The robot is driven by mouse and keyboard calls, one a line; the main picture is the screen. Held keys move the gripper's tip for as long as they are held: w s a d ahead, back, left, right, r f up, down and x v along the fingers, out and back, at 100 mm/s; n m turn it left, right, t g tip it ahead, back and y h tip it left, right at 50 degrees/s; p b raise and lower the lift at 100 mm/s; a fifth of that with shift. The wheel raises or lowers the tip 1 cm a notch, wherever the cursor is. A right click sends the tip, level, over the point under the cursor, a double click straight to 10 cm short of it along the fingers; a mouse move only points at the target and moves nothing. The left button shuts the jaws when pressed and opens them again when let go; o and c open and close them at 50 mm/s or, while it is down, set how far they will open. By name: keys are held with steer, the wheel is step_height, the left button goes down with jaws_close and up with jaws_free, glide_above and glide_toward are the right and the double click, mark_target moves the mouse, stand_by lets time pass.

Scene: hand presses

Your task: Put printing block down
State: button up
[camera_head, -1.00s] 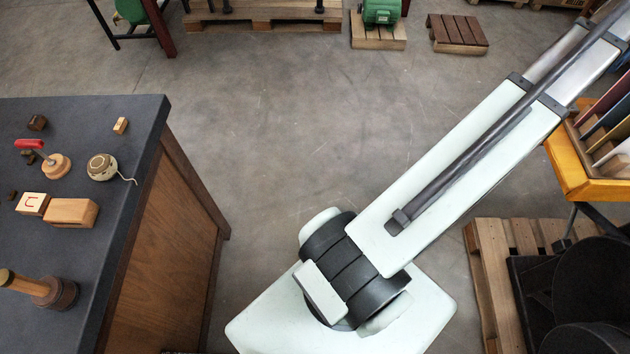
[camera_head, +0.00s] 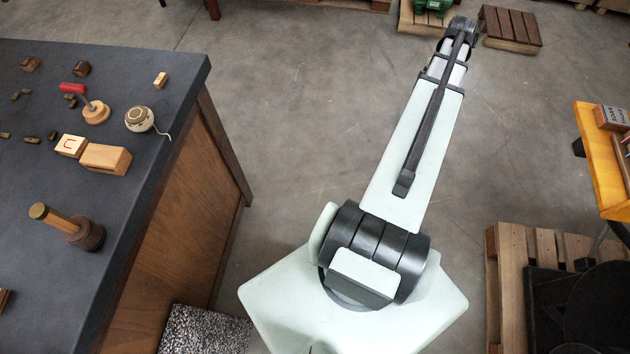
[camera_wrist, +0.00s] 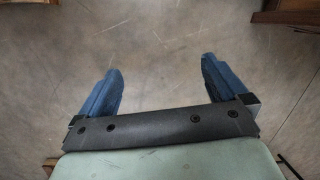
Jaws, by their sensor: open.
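My gripper (camera_wrist: 160,72) shows in the wrist view with its two blue fingers wide apart. Nothing is between them, only bare concrete floor below. In the head view my gripper cannot be made out at the far end of my arm. A pale wooden block with a red letter mark (camera_head: 71,146) sits on the dark table at left, apart from my gripper; it looks like a printing block. A larger plain wooden block (camera_head: 105,159) stands right beside it.
The dark tabletop (camera_head: 150,75) also holds a red-handled tool (camera_head: 93,108), a round cream object with a cord (camera_head: 139,119), a wooden-handled tool (camera_head: 80,232) and several small blocks. A yellow stand (camera_head: 600,170) and a pallet (camera_head: 505,270) are at right. Open floor lies between.

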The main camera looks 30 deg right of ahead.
steer(key=w+a+f+n+g, duration=0.1)
steer(key=w+a+f, duration=0.2)
steer(key=a+f, duration=0.55)
steer(key=w+a+f+n+g, duration=0.15)
steer(key=a+f, duration=0.35)
steer(key=a, duration=0.6)
steer(key=w+a+f, duration=0.4)
steer(key=a+f, duration=0.3)
steer(key=a, duration=0.3)
steer(key=s+a+f+n+g+h, duration=0.1)
steer(key=s+a+f, duration=0.5)
steer(key=a, duration=0.5)
steer(key=s+a+f+n+g+h, duration=0.1)
steer(key=s+a+f+n+g, duration=0.1)
steer(key=s+a+f, duration=0.4)
steer(key=s+a, duration=0.4)
steer(key=a, duration=0.1)
steer(key=shift+s+a, duration=0.25)
steer(key=shift+s+a+f, duration=0.15)
steer(key=shift+s, duration=0.1)
steer(key=shift+c, duration=0.6)
steer(key=shift+s, duration=0.1)
steer(key=c, duration=0.3)
steer(key=shift+c, duration=1)
